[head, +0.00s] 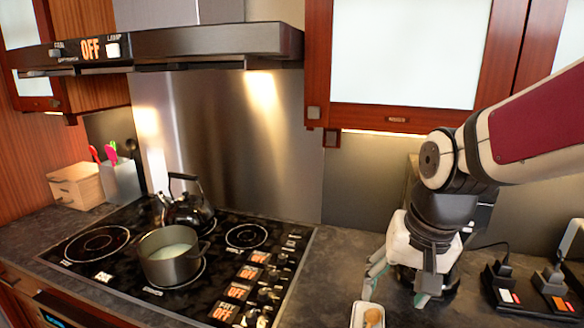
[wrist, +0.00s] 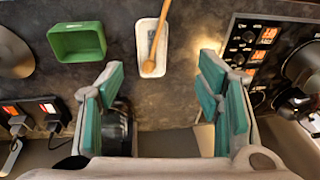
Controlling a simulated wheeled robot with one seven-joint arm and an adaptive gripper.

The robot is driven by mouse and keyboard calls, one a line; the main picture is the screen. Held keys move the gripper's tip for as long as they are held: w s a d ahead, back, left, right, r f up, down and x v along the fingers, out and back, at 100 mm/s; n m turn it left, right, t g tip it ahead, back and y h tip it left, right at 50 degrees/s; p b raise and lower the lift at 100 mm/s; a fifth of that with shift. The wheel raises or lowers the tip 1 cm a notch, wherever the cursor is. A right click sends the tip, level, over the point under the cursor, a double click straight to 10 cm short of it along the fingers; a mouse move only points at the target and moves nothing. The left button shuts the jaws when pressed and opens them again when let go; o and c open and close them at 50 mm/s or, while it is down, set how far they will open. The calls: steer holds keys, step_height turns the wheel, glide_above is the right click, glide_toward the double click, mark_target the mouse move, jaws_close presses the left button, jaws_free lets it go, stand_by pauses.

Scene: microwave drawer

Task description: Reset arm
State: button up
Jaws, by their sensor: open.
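My gripper (wrist: 163,100) is open and empty in the wrist view, with its two teal-padded fingers well apart. In the head view my gripper (head: 396,282) hangs at the right, above the counter beside the stove. A white spoon rest (wrist: 146,46) with a wooden spoon (wrist: 158,36) lies on the counter just beyond the fingertips in the wrist view. The spoon rest (head: 358,317) is cut off by the bottom edge of the head view.
A stove (head: 130,283) holds a pot (head: 173,268) and a black kettle (head: 188,210). A green container (wrist: 77,42) and power outlets (wrist: 32,110) sit on the counter. A range hood (head: 200,45) and a wall cabinet (head: 405,50) hang above.

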steer(key=s+d+r+n+t, duration=0.2)
steer(key=s+r, duration=0.5)
steer(key=s, duration=0.4)
steer(key=shift+d+r+n+t+h, duration=0.2)
steer(key=shift+n+t+h, duration=0.2)
steer(key=shift+n+t, duration=0.25)
steer(key=shift+s+a, duration=0.1)
stand_by(0.4)
